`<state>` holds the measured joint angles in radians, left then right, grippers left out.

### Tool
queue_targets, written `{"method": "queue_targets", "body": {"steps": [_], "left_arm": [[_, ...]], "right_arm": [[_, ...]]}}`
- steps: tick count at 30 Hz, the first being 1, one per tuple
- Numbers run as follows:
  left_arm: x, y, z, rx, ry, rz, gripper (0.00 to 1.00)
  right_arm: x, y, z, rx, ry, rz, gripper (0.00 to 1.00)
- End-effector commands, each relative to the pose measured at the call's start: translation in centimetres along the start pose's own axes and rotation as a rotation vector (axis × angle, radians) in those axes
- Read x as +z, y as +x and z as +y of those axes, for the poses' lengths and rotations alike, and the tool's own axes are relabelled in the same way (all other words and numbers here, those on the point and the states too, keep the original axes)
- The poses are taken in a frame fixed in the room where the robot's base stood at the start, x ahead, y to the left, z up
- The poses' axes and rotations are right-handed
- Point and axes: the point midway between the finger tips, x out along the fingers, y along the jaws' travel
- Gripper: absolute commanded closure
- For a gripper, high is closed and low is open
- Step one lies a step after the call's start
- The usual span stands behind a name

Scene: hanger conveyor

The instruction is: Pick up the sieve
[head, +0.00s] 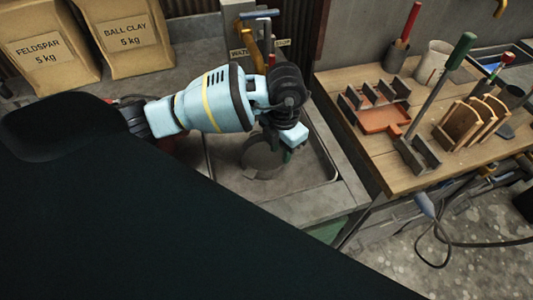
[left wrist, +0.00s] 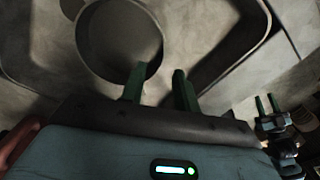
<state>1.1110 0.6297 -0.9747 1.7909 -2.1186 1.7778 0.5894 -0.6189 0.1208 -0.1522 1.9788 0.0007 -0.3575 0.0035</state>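A round grey sieve (head: 263,158) sits in the sink basin below my left arm, its top partly hidden by the gripper. In the left wrist view the sieve (left wrist: 118,40) is a dark-walled ring at the upper left. My left gripper (head: 288,150) is over the sieve's right side. In the left wrist view its green fingers (left wrist: 159,88) are apart with nothing between them. The left finger's tip overlaps the sieve's near rim; I cannot tell whether they touch. My right gripper (left wrist: 267,104) shows small at the right of the left wrist view, fingers apart.
The concrete sink (head: 340,190) has raised edges around the sieve. A wooden table (head: 380,168) with a terracotta tray (head: 384,120), wooden ribs and tools stands to the right. Feldspar (head: 42,52) and ball clay (head: 127,35) bags stand at the back left. A tap is behind my arm.

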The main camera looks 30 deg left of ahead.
Motion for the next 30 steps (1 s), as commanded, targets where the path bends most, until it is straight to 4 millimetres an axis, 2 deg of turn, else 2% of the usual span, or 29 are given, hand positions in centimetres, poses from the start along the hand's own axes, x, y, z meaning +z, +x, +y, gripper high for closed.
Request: {"method": "queue_targets", "body": {"steps": [6, 12, 22, 30], "left_arm": [[-0.1, 2.2, -0.1, -0.001, -0.001, 0.004, 0.69], [-0.1, 2.7, -0.1, 0.000, 0.000, 0.001, 0.69], [-0.3, 6.9, -0.4, -0.001, -0.002, 0.002, 0.69], [-0.3, 7.4, -0.4, -0.001, 0.000, -0.001, 0.69]], "right_arm": [[0.1, 0.1, -0.1, -0.001, 0.003, -0.001, 0.62], [-0.5, 0.2, -0.2, 0.000, 0.009, 0.011, 0.62], [-0.8, 0.2, -0.2, 0.001, 0.012, 0.015, 0.62], [-0.7, 0.2, -0.1, 0.001, 0.006, 0.014, 0.62]]}}
